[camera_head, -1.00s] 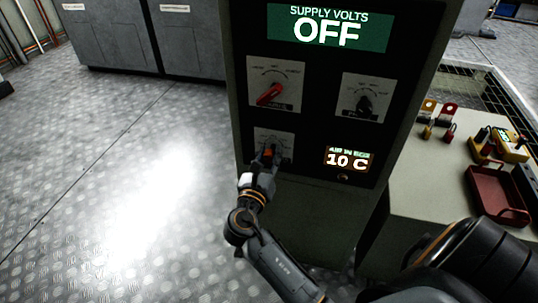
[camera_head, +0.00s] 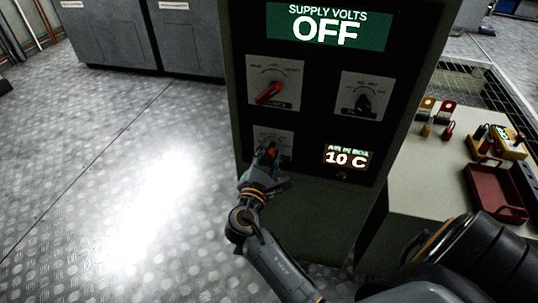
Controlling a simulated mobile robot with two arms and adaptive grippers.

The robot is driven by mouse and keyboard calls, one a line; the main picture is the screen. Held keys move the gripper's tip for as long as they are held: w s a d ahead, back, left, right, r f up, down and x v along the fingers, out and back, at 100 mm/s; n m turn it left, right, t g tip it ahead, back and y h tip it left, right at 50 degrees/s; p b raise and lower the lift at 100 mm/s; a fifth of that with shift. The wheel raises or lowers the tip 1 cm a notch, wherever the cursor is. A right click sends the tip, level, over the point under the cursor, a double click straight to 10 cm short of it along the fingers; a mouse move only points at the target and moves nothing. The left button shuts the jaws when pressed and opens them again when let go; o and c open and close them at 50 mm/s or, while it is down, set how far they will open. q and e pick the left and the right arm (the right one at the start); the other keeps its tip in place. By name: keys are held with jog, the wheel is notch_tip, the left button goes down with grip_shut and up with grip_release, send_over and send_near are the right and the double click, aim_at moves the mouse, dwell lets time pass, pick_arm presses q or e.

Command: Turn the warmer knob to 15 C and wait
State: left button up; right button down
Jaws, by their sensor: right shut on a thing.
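The control cabinet (camera_head: 300,215) stands in the middle. The warmer knob, with a bit of red-orange showing (camera_head: 271,152), is on the lower left dial plate (camera_head: 286,140), mostly hidden by my right gripper. My right gripper (camera_head: 268,158) is at this knob and shut on it. The small display (camera_head: 346,158) to the right reads "10 C", with a partly legible line above it that seems to say "AIR IN BOX". My left gripper is not in view.
Above are a red knob (camera_head: 268,93), a black knob (camera_head: 363,102) and a screen (camera_head: 328,27) reading "SUPPLY VOLTS OFF". To the right, a bench (camera_head: 425,185) holds a red tray (camera_head: 496,193), padlocks and a yellow device (camera_head: 508,147). The floor at left is clear.

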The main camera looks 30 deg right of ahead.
jog(key=m+b, duration=0.1)
jog(key=m, duration=0.1)
jog(key=m+b, duration=0.1)
jog(key=m, duration=0.1)
jog(key=shift+f+m, duration=0.2)
jog(key=shift+m, duration=0.4)
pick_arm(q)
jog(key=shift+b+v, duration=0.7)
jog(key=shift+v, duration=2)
pick_arm(e)
jog(key=shift+m, duration=1.1)
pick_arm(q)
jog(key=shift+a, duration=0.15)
pick_arm(e)
jog(key=shift+r, duration=0.1)
jog(key=c, duration=1)
grip_release()
